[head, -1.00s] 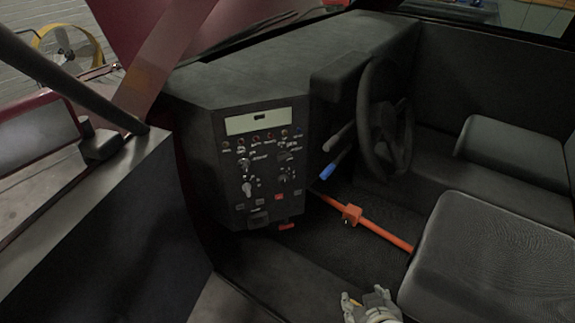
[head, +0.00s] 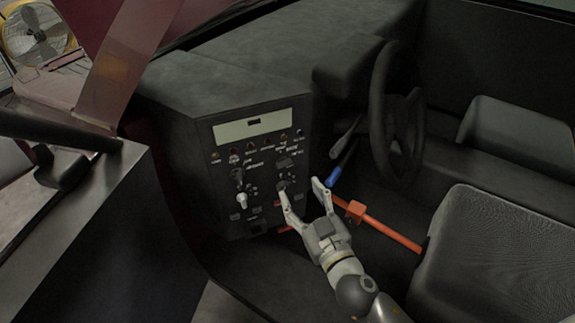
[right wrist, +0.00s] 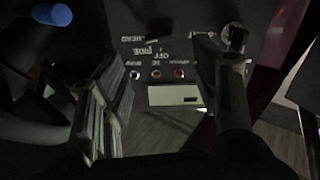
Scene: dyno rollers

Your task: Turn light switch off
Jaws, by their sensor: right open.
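The dark control panel (head: 222,180) stands left of the steering wheel, with small indicator lamps, labels and several switches. A pale switch lever (head: 241,199) shows on its left part. Another switch (head: 285,163) sits further right, near white lettering. My right gripper (head: 300,187) is open and empty in front of the panel's lower right part, its left fingertip overlapping the panel in the picture. In the right wrist view the panel appears upside down, with HEAD and OFF lettering (right wrist: 150,50) between the open fingers. Contact cannot be told. My left gripper is out of view.
The steering wheel (head: 393,120) and a blue-tipped stalk (head: 334,176) are close to the right of my gripper. An orange bar (head: 388,232) crosses behind it. A grey seat (head: 490,255) is at the right, a dark door (head: 115,245) at the left.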

